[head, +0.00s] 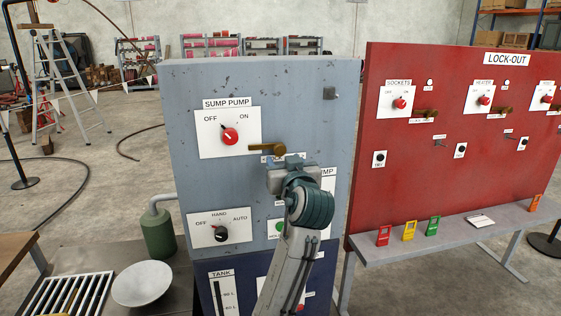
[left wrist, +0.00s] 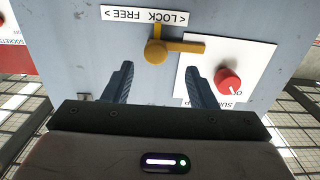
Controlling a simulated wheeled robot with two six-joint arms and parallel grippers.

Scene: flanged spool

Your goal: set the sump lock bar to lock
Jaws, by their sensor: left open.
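The sump lock bar (head: 262,148) is a small brass lever on the grey panel, right of and below the red SUMP PUMP knob (head: 230,136). In the head view it lies about level, its arm pointing left from its pivot. The left wrist view shows it upside down, with the round pivot and arm (left wrist: 183,47) beside a LOCK / FREE label (left wrist: 146,18). My left gripper (head: 287,163) is open and empty just below the bar. Its two fingers (left wrist: 160,72) are spread toward the panel, apart from the bar. My left gripper partly hides the label in the head view. My right gripper is out of view.
A HAND/AUTO selector (head: 221,233) sits lower left on the panel. A red LOCK-OUT board (head: 395,150) stands to the right, above a grey bench (head: 460,232) with coloured tags. A green canister (head: 158,232) and white dish (head: 142,284) stand lower left.

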